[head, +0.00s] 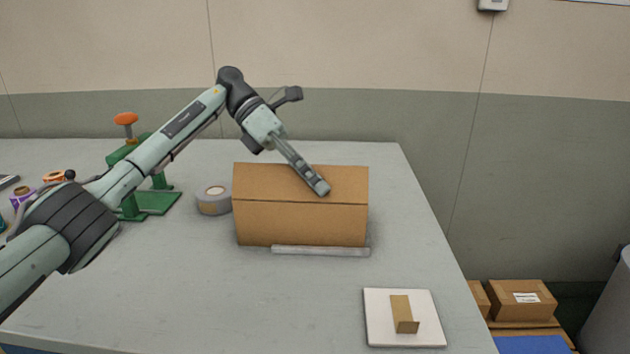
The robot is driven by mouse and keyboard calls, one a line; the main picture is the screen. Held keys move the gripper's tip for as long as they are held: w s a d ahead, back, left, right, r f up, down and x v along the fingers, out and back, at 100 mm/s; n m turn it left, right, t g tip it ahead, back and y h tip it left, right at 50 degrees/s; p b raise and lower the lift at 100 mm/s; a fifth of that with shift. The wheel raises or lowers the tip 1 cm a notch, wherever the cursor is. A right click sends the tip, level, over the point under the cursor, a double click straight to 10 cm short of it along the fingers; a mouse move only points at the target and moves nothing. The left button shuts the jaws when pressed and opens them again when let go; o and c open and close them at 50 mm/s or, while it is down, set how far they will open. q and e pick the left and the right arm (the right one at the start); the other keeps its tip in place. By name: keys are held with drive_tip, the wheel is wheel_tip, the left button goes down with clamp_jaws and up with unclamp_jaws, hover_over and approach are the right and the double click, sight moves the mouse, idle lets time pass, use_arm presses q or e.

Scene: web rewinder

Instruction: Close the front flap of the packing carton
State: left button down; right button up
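The packing carton (302,226) is a brown cardboard box in the middle of the table, its front side facing me. A brown flap panel (265,184) covers its top and meets the front side along a straight edge; no opening into the box shows. My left gripper (320,189) reaches down from the upper left over the carton. Its fingers lie together as one narrow bar, empty, with the tips at the top panel near the front edge. Whether they touch the panel is hard to tell. My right gripper is out of view.
A grey metal strip (320,251) lies along the carton's front foot. A tape roll (213,200) and a green stand with an orange knob (126,119) are to the left. A white board with a brown bracket (377,319) lies front right. The front middle is clear.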

use_arm(q)
drive_tip(key=c, duration=1.8)
unclamp_jaws()
drive_tip(key=shift+v, duration=3.75)
